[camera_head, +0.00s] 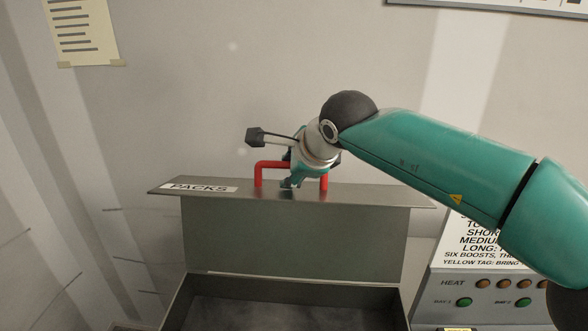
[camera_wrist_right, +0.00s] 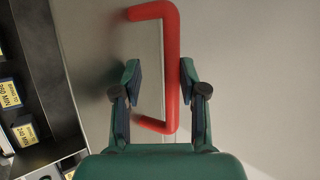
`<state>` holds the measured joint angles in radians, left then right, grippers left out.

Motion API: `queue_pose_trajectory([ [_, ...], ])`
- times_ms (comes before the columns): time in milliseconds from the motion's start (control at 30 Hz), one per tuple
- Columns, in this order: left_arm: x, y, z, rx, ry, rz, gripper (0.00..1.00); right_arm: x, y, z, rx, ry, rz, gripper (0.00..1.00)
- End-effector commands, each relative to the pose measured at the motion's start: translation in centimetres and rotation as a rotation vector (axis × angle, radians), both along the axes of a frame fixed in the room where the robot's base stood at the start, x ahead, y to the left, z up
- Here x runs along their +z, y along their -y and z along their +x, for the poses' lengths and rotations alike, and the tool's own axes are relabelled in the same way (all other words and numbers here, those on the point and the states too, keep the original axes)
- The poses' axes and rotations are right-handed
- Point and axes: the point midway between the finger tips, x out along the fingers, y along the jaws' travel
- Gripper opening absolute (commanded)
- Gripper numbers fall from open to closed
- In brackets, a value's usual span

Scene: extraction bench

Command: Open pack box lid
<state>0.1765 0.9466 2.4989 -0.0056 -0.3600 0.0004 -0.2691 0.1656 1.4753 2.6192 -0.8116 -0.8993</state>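The grey metal pack box (camera_head: 290,290) has its lid (camera_head: 290,235) standing raised at the back, with the dark interior exposed. A "PACKS" label (camera_head: 199,187) and a red handle (camera_head: 270,165) are on the lid's upper edge strip. My right gripper (camera_head: 290,183) is at the handle, partly hidden by its own wrist. In the wrist view, its fingers (camera_wrist_right: 161,82) are open on either side of the handle's long red bar (camera_wrist_right: 171,60). The bar lies close to the right finger; I cannot tell if they touch. My left gripper is not in view.
A panel (camera_head: 480,283) with "HEAT" buttons and printed text stands right of the box, partly behind my right arm. Packs with yellow labels (camera_wrist_right: 24,134) show at the wrist view's left. A pale wall (camera_head: 200,90) with a paper sheet (camera_head: 82,30) is behind.

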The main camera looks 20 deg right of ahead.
Motion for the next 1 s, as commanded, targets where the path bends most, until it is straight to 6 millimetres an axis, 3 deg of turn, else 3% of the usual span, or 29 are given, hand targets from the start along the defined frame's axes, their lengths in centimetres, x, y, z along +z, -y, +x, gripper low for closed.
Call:
queue_pose_trajectory([
  [367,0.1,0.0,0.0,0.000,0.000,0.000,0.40,0.8,0.1,-0.8,0.000,0.001,0.001,0.41],
  [800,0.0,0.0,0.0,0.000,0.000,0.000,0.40,6.4,0.7,-6.7,0.000,0.003,0.001,0.41],
  [1000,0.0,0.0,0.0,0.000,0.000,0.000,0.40,7.9,0.8,-8.4,-0.001,0.001,0.001,0.41],
])
